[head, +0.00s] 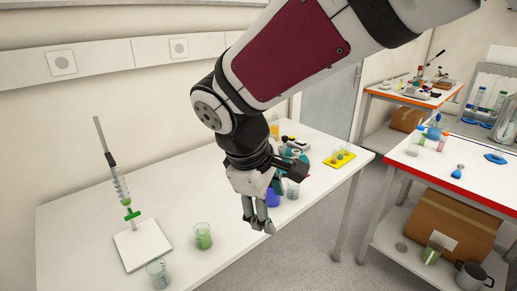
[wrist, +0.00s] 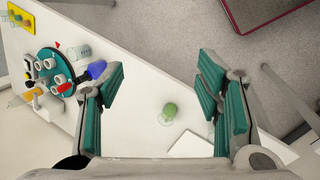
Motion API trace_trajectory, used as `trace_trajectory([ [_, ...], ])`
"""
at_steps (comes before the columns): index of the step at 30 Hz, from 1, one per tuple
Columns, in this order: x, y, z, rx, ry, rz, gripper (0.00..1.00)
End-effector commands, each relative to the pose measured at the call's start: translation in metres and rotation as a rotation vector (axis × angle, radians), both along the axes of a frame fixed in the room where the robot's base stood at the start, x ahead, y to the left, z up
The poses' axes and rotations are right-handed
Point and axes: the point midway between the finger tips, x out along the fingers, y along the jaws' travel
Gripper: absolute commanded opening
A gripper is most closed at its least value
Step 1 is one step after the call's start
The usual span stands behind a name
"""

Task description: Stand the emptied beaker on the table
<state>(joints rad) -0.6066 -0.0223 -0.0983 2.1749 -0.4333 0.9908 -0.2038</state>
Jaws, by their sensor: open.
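My gripper (head: 258,222) is open and hangs fingers down near the front edge of the white table. In the wrist view nothing is between the teal fingers of my gripper (wrist: 160,75). A clear beaker (head: 158,273) stands upright on the table at the front left and looks empty. A beaker with green contents (head: 203,236) stands left of my gripper; it also shows in the wrist view (wrist: 169,110), beyond the gap between the fingers. Another clear beaker (head: 293,189) stands just behind my gripper, partly hidden. I cannot tell which beaker is the emptied one.
A white stand (head: 143,246) holds a syringe-like tube (head: 119,184) with a green valve. A teal round rack (wrist: 52,66) with several vessels and a blue item (wrist: 96,69) is near my gripper. A yellow tray (head: 342,157) lies farther right. The table's (head: 85,221) left part has free room.

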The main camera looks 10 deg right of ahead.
Motion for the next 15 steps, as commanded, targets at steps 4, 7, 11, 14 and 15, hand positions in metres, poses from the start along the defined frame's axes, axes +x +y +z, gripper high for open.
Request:
trace_trajectory([
  [4,-0.031,-0.043,0.029,0.171,-0.083,-0.235,0.59],
  [7,-0.054,-0.063,0.043,0.276,-0.144,-0.385,0.59],
  [11,-0.083,-0.082,0.056,0.403,-0.234,-0.565,0.59],
  [14,-0.102,-0.092,0.063,0.484,-0.299,-0.680,0.59],
  [15,-0.108,-0.094,0.064,0.509,-0.320,-0.717,0.59],
])
